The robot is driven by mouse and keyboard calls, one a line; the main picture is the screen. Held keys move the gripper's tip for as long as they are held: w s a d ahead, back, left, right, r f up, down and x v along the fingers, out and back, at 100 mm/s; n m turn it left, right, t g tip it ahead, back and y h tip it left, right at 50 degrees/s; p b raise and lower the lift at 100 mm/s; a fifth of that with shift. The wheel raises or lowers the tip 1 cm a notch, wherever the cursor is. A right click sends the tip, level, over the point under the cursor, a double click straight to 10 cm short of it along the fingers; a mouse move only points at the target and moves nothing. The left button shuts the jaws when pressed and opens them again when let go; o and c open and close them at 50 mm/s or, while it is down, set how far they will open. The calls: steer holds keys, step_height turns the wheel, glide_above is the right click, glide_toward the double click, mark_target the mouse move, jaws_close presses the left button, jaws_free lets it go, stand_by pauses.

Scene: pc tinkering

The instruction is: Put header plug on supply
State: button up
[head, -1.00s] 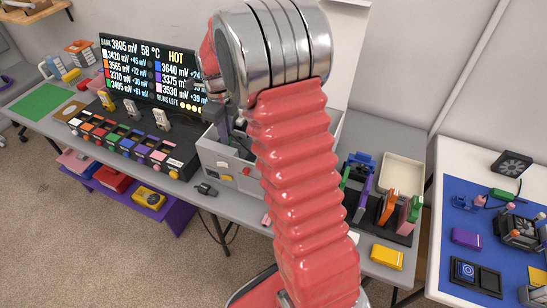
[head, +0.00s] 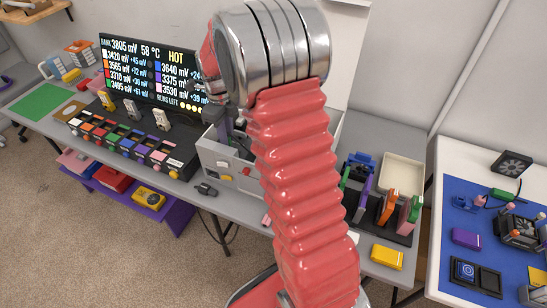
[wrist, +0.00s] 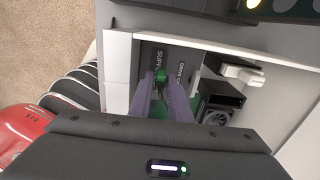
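In the wrist view, my gripper (wrist: 161,82) points down into the open grey case, its two purplish fingers close together near the SUPPLY label (wrist: 157,57). A small green and dark piece, seemingly the header plug (wrist: 160,76), sits between the fingertips with dark strands trailing from it. It lies just below the label; I cannot tell whether it is seated or held above the supply spot. In the head view, the grey case (head: 222,158) stands on the bench, and my red arm hides most of its inside and my fingertips.
A DRIVE C label (wrist: 181,72), a white block (wrist: 242,74) and a fan (wrist: 216,115) are right of the fingers inside the case. The case wall (wrist: 117,75) is close on the left. Coloured modules stand in a rack (head: 392,231) right of my arm.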

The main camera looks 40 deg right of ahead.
steer(key=o, duration=0.6)
steer(key=shift+c, duration=0.2)
steer(key=shift+r, duration=4)
